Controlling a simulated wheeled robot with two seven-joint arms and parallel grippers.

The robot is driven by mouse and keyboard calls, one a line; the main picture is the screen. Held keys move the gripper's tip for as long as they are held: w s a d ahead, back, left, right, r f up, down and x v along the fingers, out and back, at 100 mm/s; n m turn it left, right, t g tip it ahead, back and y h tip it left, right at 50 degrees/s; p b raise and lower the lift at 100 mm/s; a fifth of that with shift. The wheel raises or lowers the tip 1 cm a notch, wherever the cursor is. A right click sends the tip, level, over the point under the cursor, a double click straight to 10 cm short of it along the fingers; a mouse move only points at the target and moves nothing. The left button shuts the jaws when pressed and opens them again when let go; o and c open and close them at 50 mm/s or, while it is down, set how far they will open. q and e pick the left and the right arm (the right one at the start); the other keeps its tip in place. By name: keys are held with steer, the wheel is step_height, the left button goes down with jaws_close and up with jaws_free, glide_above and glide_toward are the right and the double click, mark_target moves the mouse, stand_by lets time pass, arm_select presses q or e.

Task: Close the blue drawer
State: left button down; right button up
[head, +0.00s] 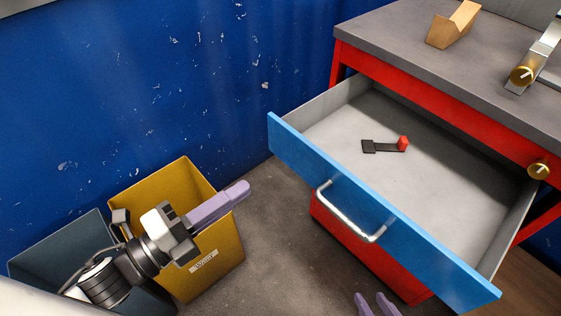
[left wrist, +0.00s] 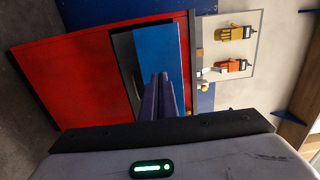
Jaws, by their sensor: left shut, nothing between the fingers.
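The blue drawer (head: 385,215) is pulled well out of the red cabinet (head: 365,250); its grey interior is exposed. A silver bar handle (head: 350,212) is on its blue front. The blue front also shows in the left wrist view (left wrist: 157,52), beyond my fingertips. My left gripper (head: 243,190) is shut and empty, to the left of the drawer front and apart from it, above the yellow bin. Its purple fingers also show in the left wrist view (left wrist: 160,76). My right gripper (head: 375,298) shows only its fingertips at the bottom edge, parted with a gap, below the handle.
A small black piece with a red end (head: 385,146) lies in the drawer. A wooden block (head: 453,25) sits on the grey worktop (head: 400,40). A yellow bin (head: 222,255) and a dark bin (head: 75,240) stand at left by the blue wall (head: 190,80). Floor between bins and cabinet is clear.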

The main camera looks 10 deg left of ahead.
mark_target(293, 154)
arm_select(q)
steer(key=x, duration=1.1)
